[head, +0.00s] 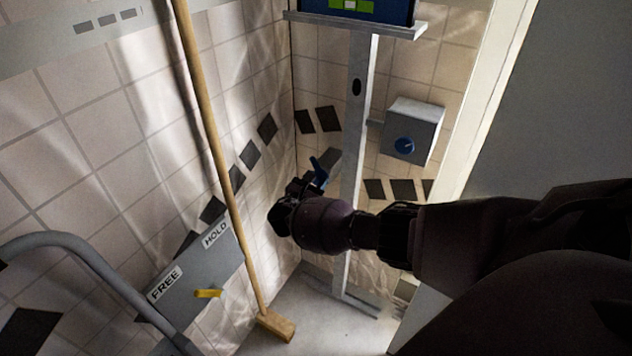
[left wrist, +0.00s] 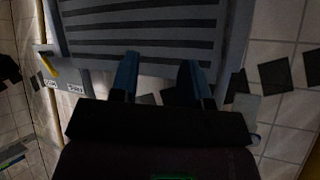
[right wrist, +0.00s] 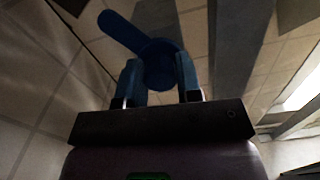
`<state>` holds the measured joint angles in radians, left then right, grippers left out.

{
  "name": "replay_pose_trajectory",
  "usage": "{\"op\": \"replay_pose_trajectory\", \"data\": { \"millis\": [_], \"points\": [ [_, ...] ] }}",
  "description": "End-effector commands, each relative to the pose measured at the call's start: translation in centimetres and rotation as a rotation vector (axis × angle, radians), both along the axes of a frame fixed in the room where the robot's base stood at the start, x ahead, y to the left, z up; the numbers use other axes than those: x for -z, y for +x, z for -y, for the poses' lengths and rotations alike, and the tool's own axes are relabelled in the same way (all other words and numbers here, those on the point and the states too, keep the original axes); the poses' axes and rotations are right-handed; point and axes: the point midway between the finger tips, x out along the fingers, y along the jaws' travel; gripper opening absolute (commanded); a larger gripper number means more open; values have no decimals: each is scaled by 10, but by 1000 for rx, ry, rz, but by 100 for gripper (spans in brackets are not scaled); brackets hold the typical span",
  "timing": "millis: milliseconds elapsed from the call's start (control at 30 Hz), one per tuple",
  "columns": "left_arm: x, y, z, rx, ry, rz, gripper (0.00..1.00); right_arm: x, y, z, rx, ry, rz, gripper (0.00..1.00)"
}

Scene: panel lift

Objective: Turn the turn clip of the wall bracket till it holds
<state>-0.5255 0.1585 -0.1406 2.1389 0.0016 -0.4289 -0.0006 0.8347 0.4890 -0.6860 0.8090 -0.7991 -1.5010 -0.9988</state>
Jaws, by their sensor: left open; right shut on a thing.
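The yellow turn clip (head: 208,293) sits on a grey plate (head: 228,268) with FREE and HOLD labels, at the lower left of the head view. The clip also shows in the left wrist view (left wrist: 48,66), near its left edge; I cannot tell for sure which label it points to. My left gripper (left wrist: 160,80) is open and empty in front of a dark slatted panel (left wrist: 140,40), apart from the clip; the head view does not show it. My right gripper (right wrist: 158,80) is shut on a blue handle (right wrist: 125,32), beside the grey post (head: 356,130).
The post carries a shelf (head: 357,25) with a blue case (head: 385,10). A grey box with a blue knob (head: 412,130) is behind it. A broom (head: 212,120) leans at the tiled wall beside the plate. A grey curved tube (head: 85,255) is at the left.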

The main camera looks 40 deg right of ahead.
Motion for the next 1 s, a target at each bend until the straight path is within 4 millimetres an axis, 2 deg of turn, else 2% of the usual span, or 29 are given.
{"op": "replay_pose_trajectory", "data": {
  "millis": [367, 1000],
  "points": [
    [1, 0, 0, 1, -1, -1, 43, 1, -1, 0, 1, 55, 132, 9],
    [10, -3, 1, -2, -4, -16, 43, 4, -2, 0, 2, 282, 675, 9]
  ]
}}
